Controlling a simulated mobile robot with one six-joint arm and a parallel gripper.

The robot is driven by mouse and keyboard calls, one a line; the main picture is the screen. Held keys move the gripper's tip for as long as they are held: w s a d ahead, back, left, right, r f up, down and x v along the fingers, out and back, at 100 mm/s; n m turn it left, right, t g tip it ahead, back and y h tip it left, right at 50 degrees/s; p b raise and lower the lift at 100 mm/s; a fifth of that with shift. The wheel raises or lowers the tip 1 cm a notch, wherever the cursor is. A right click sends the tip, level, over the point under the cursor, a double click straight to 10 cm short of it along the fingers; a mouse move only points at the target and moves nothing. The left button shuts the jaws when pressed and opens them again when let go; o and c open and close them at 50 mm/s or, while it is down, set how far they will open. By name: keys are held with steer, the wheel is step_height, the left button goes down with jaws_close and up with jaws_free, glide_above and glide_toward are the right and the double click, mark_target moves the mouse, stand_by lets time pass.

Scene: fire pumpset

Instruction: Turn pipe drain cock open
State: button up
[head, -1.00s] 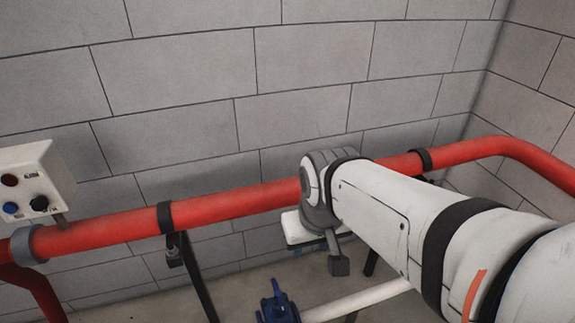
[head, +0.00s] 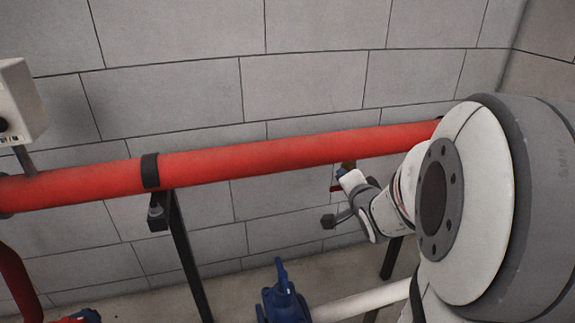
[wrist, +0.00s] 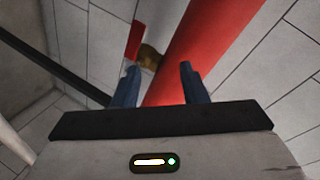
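The drain cock shows in the wrist view as a brass body (wrist: 149,58) with a flat red handle (wrist: 133,40), beside the thick red pipe (wrist: 205,45). In the head view its brass part (head: 348,165) and red handle (head: 336,188) show small below the red pipe (head: 270,152). My gripper (wrist: 160,72) is open, with its two blue fingers apart and nothing between the tips. The cock lies beyond the fingertips, nearer the left finger. In the head view my gripper (head: 343,174) is close by the cock, partly hidden; I cannot tell whether they touch.
A control box (head: 18,100) is at the left edge. A black clamp (head: 150,171) and a dark support post (head: 187,255) hold the pipe. A blue valve (head: 283,300) stands low in front, beside a white pipe (head: 360,300). A block wall rises behind the red pipe.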

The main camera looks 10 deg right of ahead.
mark_target(339, 188)
steer(key=f+m+t+y+b, duration=0.1)
steer(key=f+b, duration=0.1)
steer(key=f+m+t+b, duration=0.1)
steer(key=f+b, duration=0.1)
steer(key=d+f+m+t+y+b, duration=0.1)
steer(key=f+b, duration=0.1)
steer(key=shift+w+d+f+m+t+y, duration=0.1)
steer(key=shift+w+f+m+t+y, duration=0.1)
steer(key=shift+w+m+t+y, duration=0.1)
steer(key=w+b, duration=0.1)
steer(key=w, duration=0.2)
steer(key=w+b, duration=0.1)
steer(key=w, duration=0.3)
steer(key=shift+w+a+r, duration=0.15)
steer(key=shift+w+a, duration=0.05)
steer(key=shift+w, duration=0.1)
steer(key=shift+r, duration=0.1)
jaws_close()
